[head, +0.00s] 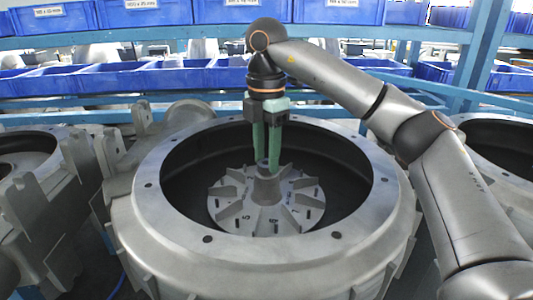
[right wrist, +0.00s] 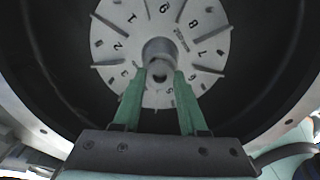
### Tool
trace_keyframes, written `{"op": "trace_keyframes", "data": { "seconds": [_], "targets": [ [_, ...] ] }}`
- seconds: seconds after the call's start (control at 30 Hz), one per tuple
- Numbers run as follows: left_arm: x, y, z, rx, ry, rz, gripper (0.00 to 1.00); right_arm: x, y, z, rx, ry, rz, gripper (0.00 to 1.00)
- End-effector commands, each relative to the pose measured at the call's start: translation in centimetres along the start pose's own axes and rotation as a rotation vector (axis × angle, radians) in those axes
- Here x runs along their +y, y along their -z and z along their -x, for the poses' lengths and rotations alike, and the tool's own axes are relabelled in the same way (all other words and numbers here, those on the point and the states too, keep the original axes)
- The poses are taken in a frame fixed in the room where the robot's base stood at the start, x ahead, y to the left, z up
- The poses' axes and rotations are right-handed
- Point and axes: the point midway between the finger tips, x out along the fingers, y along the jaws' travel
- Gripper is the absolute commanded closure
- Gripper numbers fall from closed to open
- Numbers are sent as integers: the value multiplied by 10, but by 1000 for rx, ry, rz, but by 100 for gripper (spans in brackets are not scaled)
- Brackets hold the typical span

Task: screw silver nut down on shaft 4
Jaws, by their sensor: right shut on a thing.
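My right gripper (head: 266,165) reaches straight down into the large round housing. Its two green fingers are shut on a small grey ring-like piece with a dark hole, which looks like the silver nut (right wrist: 160,74). The fingertips are beside the central hub (right wrist: 158,48) of the finned, numbered disc (right wrist: 108,38). In the head view the disc (head: 228,207) lies inside the housing, with short dark shafts standing between its fins. Shaft 4 cannot be made out clearly; the fingers cover part of the disc's near side in the wrist view. My left gripper is not in view.
The housing's wide bolted rim (head: 157,215) surrounds the disc. More grey housings stand at the left (head: 25,150) and right (head: 500,145). Blue bins (head: 180,80) line the shelves behind. The space inside the housing around the disc is clear.

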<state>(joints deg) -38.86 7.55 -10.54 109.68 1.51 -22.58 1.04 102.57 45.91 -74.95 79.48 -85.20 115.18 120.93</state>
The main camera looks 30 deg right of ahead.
Motion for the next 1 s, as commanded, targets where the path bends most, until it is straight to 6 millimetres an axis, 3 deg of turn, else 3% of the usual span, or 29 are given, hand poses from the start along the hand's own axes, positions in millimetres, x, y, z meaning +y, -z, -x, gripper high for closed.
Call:
{"op": "trace_keyframes", "data": {
  "seconds": [0.63,1.0],
  "targets": [
    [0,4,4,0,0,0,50,0,0,0,1,-3,-845,100],
    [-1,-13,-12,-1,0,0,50,1,1,-4,-1,1,-861,100]
  ]
}}
